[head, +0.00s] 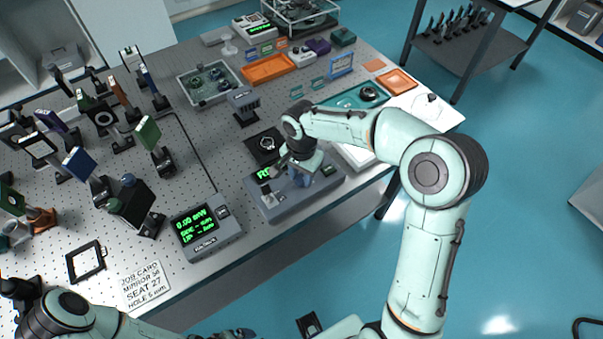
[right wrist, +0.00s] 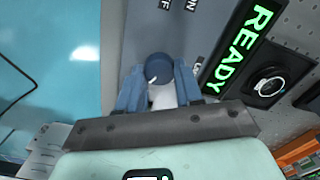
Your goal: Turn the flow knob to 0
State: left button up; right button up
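The flow knob (right wrist: 158,68) is a dark blue round cap with a short white mark pointing to its lower left in the right wrist view. It stands on a grey controller box (head: 268,207) with a green READY display (right wrist: 243,45). My right gripper (right wrist: 160,80) points down at the box. Its two blue fingers sit on either side of the knob, close against it, and look shut on it. In the head view my right gripper (head: 301,178) hides the knob. No scale numbers can be read.
A meter with green text (head: 205,230) stands left of the box. A black pad with a round part (head: 265,146) lies behind it. Several mounted optics crowd the left of the table. A job card (head: 146,286) lies near the front edge. Open floor is to the right.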

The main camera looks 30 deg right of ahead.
jog(key=shift+n, duration=0.3)
jog(key=n, duration=0.4)
jog(key=shift+n, duration=0.4)
jog(key=n+p, duration=0.1)
jog(key=n, duration=0.5)
jog(key=shift+w+a, duration=0.1)
jog(key=n+p, duration=0.1)
jog(key=n, duration=0.5)
jog(key=shift+n, duration=0.3)
pick_arm(q)
jog(key=w+r, duration=0.1)
jog(key=r, duration=0.1)
jog(key=w+r+p, duration=0.1)
jog(key=w+r, duration=0.1)
jog(key=shift+r, duration=0.1)
pick_arm(e)
jog(key=n, duration=0.5)
jog(key=shift+a+n, duration=0.1)
jog(key=shift+n, duration=0.3)
jog(key=o, duration=1)
jog(key=shift+o, duration=0.2)
